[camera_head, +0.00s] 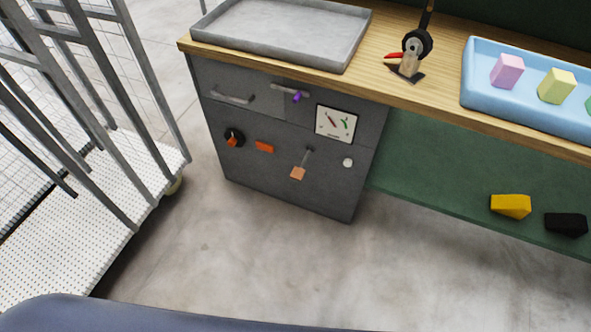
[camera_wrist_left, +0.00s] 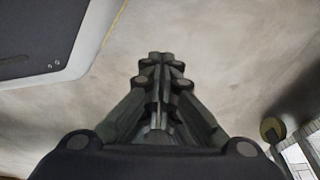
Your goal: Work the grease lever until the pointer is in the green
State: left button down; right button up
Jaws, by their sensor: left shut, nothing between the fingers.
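The grease lever (camera_head: 299,171) is on the front of the grey cabinet (camera_head: 290,195) in the head view, a short dark bar with an orange block at its lower end. The white gauge (camera_head: 335,124) sits above it and to the right, with a red pointer and a green mark; the pointer appears to lie left of the green. My left gripper (camera_wrist_left: 160,62) shows only in the left wrist view, shut and empty over bare floor, away from the lever. My right gripper is in neither view.
The cabinet front also carries a black-and-orange knob (camera_head: 234,138), an orange block (camera_head: 264,147), a drawer handle (camera_head: 232,98) and a white button (camera_head: 348,162). A wire cage cart (camera_head: 150,160) stands left. A grey tray (camera_head: 345,55) and blue tray (camera_head: 490,103) are on the bench. Floor before the cabinet is clear.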

pick_arm(q)
jog(key=w+d+r+t+h+b, duration=0.1)
jog(key=w+d+r+t+b, duration=0.15)
jog(key=w, duration=0.75)
jog(key=w+d+r+t+b, duration=0.2)
jog(key=w+r+b, duration=0.2)
jog(key=w, duration=0.5)
jog(key=w+d+r+t+h+b, duration=0.1)
jog(key=w+d+r+t+b, duration=0.15)
jog(key=w, duration=0.75)
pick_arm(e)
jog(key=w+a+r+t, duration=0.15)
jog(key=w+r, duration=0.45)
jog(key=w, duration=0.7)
pick_arm(q)
jog(key=w+d+r+t+h+b, duration=0.1)
jog(key=w+d+r+t+b, duration=0.1)
jog(key=r, duration=0.7)
jog(key=w+d+r+m+t+h+b, duration=0.1)
jog(key=w+d+r+t+b, duration=0.1)
jog(key=w+d+r+b, duration=0.2)
jog(key=w+r+b, duration=0.3)
jog(key=w+r, duration=0.1)
jog(key=r, duration=0.2)
jog(key=shift+w+d+r, duration=0.2)
jog(key=shift+d+r, duration=0.1)
jog(key=shift+d, duration=0.05)
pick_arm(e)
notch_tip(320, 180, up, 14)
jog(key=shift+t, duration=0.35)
